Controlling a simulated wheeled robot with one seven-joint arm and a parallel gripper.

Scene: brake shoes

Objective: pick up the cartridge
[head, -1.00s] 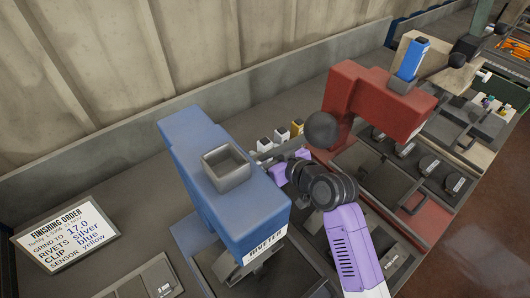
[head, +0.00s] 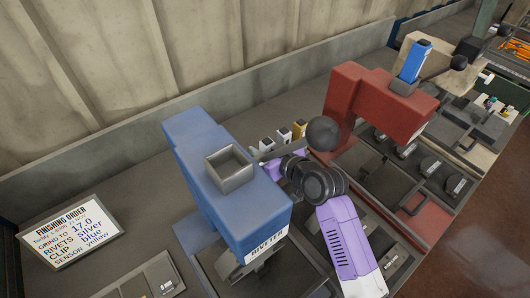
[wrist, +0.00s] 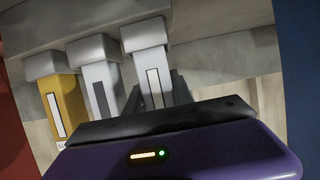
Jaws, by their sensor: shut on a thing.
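Three cartridges stand side by side in the wrist view: a yellow one (wrist: 66,103) at left, a grey one (wrist: 101,90) with a dark stripe in the middle, and a pale one (wrist: 151,65) with a white stripe at right. My gripper (wrist: 156,94) is shut on the pale cartridge, with a dark finger on each side of it. In the head view the yellow cartridge (head: 299,129) is farthest right of the row. My gripper's fingers are hidden there; my purple and black wrist is beside the row.
A blue riveter (head: 215,185) with an open square hopper (head: 229,167) stands close left of my arm. An order card (head: 68,231) asks for silver rivets.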

